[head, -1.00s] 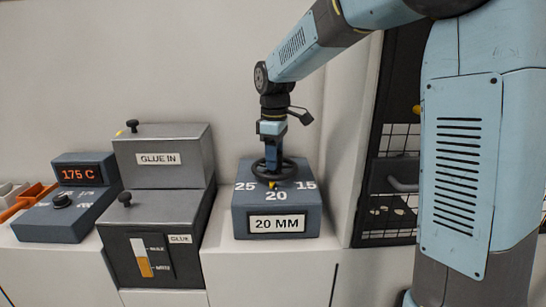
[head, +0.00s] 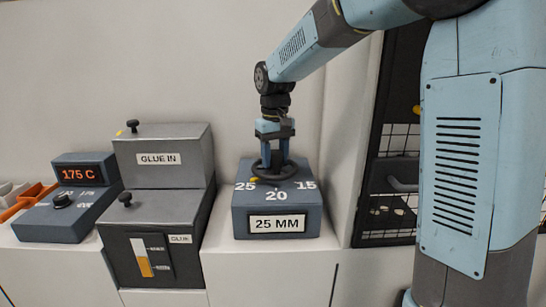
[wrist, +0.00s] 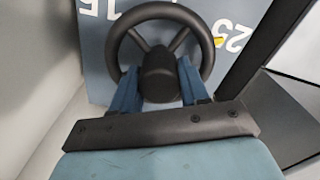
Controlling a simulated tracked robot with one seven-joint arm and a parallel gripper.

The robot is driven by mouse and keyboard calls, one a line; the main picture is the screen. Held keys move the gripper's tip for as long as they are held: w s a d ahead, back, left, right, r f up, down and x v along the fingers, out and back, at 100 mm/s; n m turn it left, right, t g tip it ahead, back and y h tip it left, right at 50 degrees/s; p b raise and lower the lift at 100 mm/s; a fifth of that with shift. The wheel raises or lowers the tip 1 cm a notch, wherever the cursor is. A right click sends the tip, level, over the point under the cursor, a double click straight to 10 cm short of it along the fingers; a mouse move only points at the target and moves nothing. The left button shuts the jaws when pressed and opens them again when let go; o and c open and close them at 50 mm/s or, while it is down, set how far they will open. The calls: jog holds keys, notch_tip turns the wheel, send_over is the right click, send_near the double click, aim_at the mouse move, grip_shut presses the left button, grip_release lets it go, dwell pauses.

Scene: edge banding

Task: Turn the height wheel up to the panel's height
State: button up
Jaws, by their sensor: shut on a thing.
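The height wheel (head: 287,169) is a black handwheel on top of a blue-grey box (head: 240,222). The box top carries the marks 25, 20 and 15, and its front display (head: 277,224) reads 25 MM. A yellow pointer (head: 254,180) on the wheel is at the 25 mark; in the wrist view the pointer (wrist: 219,42) is beside the 25. My gripper (head: 273,163) points down over the wheel's centre. In the wrist view its two blue fingers are shut on the wheel's black hub (wrist: 158,75). No panel can be made out.
To the left stand a grey glue box (head: 160,165) marked GLUE IN with black knobs, and a control box (head: 60,222) showing 175 C. Orange bins (head: 28,202) are at the far left. A dark mesh cabinet (head: 390,205) is to the right.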

aim_at(274, 152)
jog(key=shift+r+m, duration=0.1)
jog(key=shift+m, duration=0.4)
jog(key=o, duration=1)
jog(key=shift+o, duration=0.2)
notch_tip(274, 152, up, 14)
jog(key=shift+f, duration=0.25)
